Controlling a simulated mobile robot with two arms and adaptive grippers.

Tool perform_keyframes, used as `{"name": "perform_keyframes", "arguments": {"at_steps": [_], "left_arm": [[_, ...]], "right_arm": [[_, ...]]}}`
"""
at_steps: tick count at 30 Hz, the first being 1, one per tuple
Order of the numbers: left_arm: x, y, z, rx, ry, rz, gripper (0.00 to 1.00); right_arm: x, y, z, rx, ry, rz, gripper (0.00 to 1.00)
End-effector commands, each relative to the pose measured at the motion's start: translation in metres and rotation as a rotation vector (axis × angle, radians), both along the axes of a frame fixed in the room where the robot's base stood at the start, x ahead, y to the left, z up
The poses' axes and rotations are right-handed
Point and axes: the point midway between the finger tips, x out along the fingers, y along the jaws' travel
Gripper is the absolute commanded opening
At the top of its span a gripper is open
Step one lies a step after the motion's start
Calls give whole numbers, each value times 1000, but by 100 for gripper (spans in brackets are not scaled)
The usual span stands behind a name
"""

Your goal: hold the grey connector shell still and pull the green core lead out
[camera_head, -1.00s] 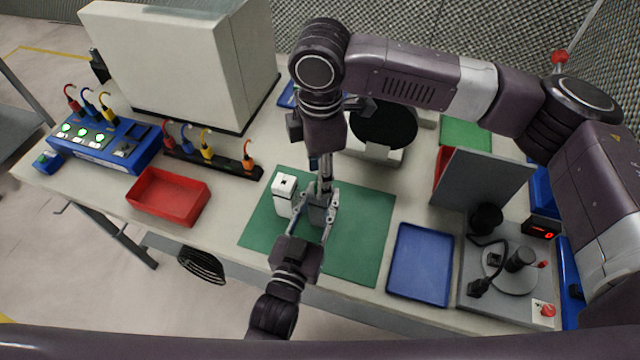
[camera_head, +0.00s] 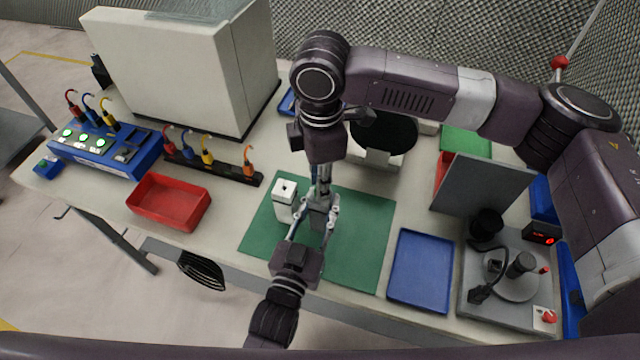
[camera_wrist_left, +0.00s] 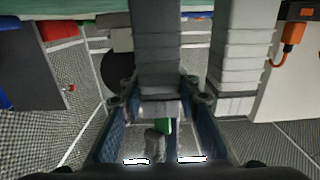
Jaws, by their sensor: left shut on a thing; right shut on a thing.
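The grey connector shell (camera_head: 319,212) stands upright on the green mat (camera_head: 365,220); it also shows as a stacked grey block in the left wrist view (camera_wrist_left: 156,55). My left gripper (camera_head: 318,218) reaches in from the front, its fingers on either side of the shell, shut on it. My right gripper (camera_head: 323,190) points straight down over the shell and is shut. In the left wrist view a small green part, the core lead (camera_wrist_left: 165,125), shows at the shell's end. In the head view my right gripper hides the lead.
A white block (camera_head: 285,200) stands close left of the shell; it also shows in the left wrist view (camera_wrist_left: 240,50). A blue tray (camera_head: 421,270) lies to the right, a red bin (camera_head: 168,205) to the left. A rack with coloured hooked leads (camera_head: 212,165) stands behind.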

Motion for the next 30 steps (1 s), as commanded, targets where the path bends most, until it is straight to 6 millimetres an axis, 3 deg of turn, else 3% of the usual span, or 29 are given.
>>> {"name": "perform_keyframes", "arguments": {"at_steps": [13, 18, 26, 27, 30], "left_arm": [[0, 0, -1, 1, 3, 0, 3], [0, 0, -1, 1, 3, 0, 3], [0, 0, -1, 2, 3, 0, 3], [0, 0, -1, 2, 3, 0, 34], [0, 0, -1, 2, 3, 0, 45]], "right_arm": [[1, 1, 82, 2, -5, 2, 3], [0, 1, 95, 1, -2, 2, 3], [0, 1, 97, 1, -2, 2, 3], [0, 1, 97, 1, -2, 2, 3], [0, 1, 96, 1, -2, 2, 3]]}}
